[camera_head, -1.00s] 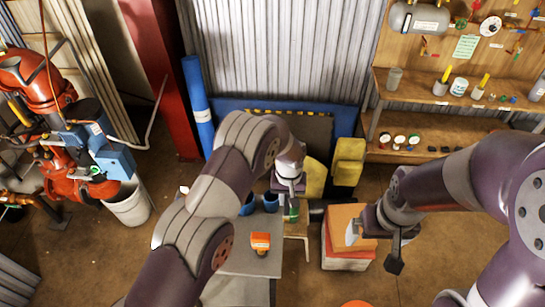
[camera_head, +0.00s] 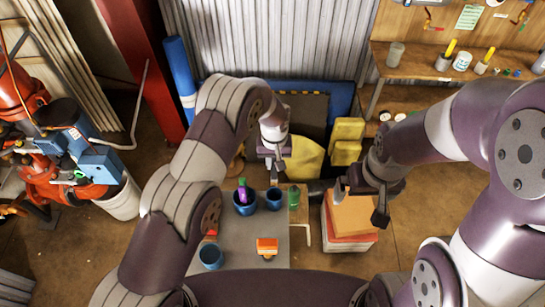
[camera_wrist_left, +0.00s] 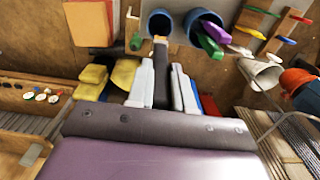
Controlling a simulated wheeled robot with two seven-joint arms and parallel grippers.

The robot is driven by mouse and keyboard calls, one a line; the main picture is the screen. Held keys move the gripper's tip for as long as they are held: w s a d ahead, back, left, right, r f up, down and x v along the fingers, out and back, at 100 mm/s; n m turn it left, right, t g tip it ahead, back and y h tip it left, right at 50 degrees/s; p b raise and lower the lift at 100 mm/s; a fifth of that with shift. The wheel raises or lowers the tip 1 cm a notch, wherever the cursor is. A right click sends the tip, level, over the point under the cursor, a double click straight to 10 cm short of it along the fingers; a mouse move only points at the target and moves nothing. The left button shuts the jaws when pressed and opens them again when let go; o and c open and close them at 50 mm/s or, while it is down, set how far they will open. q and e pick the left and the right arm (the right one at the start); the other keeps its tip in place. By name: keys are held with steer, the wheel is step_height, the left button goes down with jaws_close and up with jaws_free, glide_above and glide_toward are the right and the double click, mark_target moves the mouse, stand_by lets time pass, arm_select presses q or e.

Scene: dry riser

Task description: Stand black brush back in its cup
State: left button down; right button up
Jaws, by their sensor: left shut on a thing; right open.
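My left gripper (camera_head: 273,168) is shut on the black brush, raised beyond the far edge of the grey table (camera_head: 238,240). In the left wrist view the black brush (camera_wrist_left: 161,78) stands between the two pale fingers, with a tan tip towards the cups. An apparently empty blue cup (camera_head: 274,201) is near, just below the gripper in the head view; it also shows in the wrist view (camera_wrist_left: 157,24). Another blue cup (camera_head: 244,209) holds a purple and a green item. A third blue cup (camera_head: 211,258) stands nearer me. My right gripper (camera_head: 360,203) is open and empty.
An orange object (camera_head: 267,246) sits on the table. A green item (camera_head: 294,197) stands right of the cups. A stack of boxes (camera_head: 350,225) is under my right gripper. Yellow objects (camera_head: 305,158) lie beyond. A shelf (camera_head: 430,63) is at the back right.

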mark_target(275, 178)
arm_select(q)
steer(key=shift+s+d+r, duration=0.15)
steer(key=shift+s+r, duration=0.05)
steer(key=shift+s, duration=0.1)
steer(key=f+b, duration=0.4)
steer(key=f, duration=0.1)
steer(key=shift+w+f+b, duration=0.1)
steer(key=shift+w+b, duration=0.25)
step_height(275, 178, down, 6)
steer(key=b, duration=0.5)
steer(key=shift+s+f+b, duration=0.1)
steer(key=shift+f+b, duration=0.15)
steer(key=shift+b, duration=0.1)
steer(key=shift+s+f, duration=0.1)
arm_select(e)
step_height(275, 178, down, 11)
steer(key=shift+s+r, duration=0.15)
steer(key=shift+r, duration=0.05)
arm_select(q)
steer(key=c, duration=0.9)
jaws_free()
arm_select(e)
steer(key=shift+d, duration=0.1)
